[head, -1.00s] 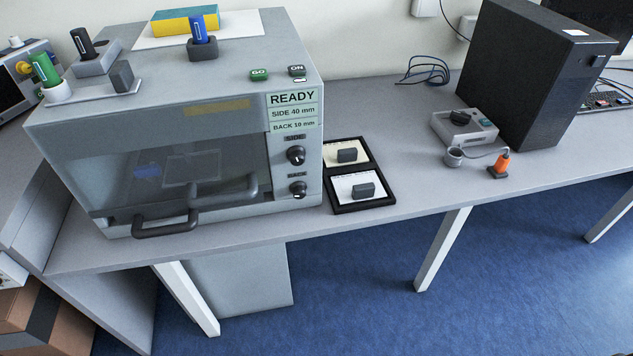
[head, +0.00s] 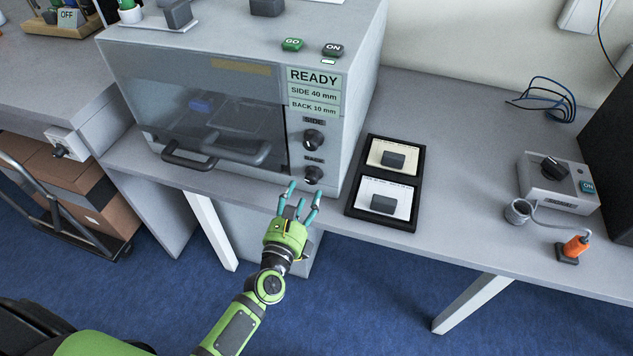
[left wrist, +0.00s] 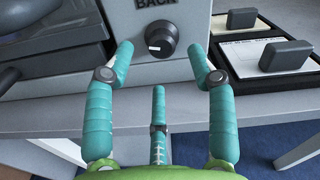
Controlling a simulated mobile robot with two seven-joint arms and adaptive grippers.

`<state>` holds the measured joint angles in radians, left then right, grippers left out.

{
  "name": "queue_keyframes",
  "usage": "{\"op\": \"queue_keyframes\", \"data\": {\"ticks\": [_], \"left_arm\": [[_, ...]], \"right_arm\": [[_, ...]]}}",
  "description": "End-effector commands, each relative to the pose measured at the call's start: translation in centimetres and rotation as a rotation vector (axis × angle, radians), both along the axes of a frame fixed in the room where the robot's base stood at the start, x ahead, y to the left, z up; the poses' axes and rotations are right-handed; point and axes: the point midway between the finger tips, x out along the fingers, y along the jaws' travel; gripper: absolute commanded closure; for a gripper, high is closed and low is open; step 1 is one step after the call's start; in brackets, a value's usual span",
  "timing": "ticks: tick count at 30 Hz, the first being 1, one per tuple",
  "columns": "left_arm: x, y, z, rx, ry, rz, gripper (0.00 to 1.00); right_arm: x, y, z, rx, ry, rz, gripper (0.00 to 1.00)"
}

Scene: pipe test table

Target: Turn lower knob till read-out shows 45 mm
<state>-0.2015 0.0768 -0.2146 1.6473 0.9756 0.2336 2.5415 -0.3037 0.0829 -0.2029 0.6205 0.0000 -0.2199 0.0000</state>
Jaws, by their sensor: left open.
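The machine has a panel reading READY, SIDE 40 mm, BACK 10 mm (head: 314,91). The lower knob (head: 313,174), labelled BACK, is black and round; in the left wrist view the knob (left wrist: 161,40) shows a white mark at its left side. The upper knob (head: 313,140), labelled SIDE, sits above it. My left gripper (head: 301,196) is open and empty, just in front of and below the lower knob. In the left wrist view its fingers (left wrist: 163,65) spread to either side of the knob and below it, apart from it. My right gripper is not in view.
A dark handle (head: 215,155) sticks out at the machine's front, left of the knobs. A black tray (head: 352,201) with two cards and dark blocks lies right of the machine. A small grey box (head: 556,190) and an orange-topped item (head: 575,247) stand farther right.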

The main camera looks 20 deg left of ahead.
Motion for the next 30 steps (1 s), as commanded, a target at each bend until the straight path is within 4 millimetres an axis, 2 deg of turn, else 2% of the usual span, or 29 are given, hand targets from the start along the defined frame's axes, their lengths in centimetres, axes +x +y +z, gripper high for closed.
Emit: {"op": "queue_keyframes", "data": {"ticks": [3, 9, 19, 20, 21, 23, 24, 30], "left_arm": [[2.1, -0.1, 0.2, 0.001, -0.001, -0.001, 0.44], [4.2, -0.2, 0.0, 0.003, 0.001, -0.001, 0.44], [4.6, -0.2, -0.1, 0.003, 0.002, -0.001, 0.44], [4.6, -0.2, -0.1, 0.003, 0.002, -0.001, 0.52], [4.6, -0.2, -0.1, 0.003, 0.002, -0.001, 0.68], [4.6, -0.2, 0.0, 0.003, 0.001, -0.002, 0.92], [4.6, -0.2, 0.0, 0.003, 0.001, -0.002, 1.0], [4.6, -0.2, 0.0, 0.005, 0.0, -0.001, 1.0]], "right_arm": [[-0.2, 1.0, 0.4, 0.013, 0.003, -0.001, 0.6], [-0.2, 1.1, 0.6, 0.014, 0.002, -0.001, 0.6], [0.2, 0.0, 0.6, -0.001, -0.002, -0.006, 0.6], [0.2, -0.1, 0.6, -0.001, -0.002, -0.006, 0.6], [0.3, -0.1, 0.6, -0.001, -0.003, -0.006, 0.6], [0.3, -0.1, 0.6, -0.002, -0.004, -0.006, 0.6], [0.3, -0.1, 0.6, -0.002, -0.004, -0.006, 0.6], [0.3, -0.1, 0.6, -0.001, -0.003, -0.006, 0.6]]}}
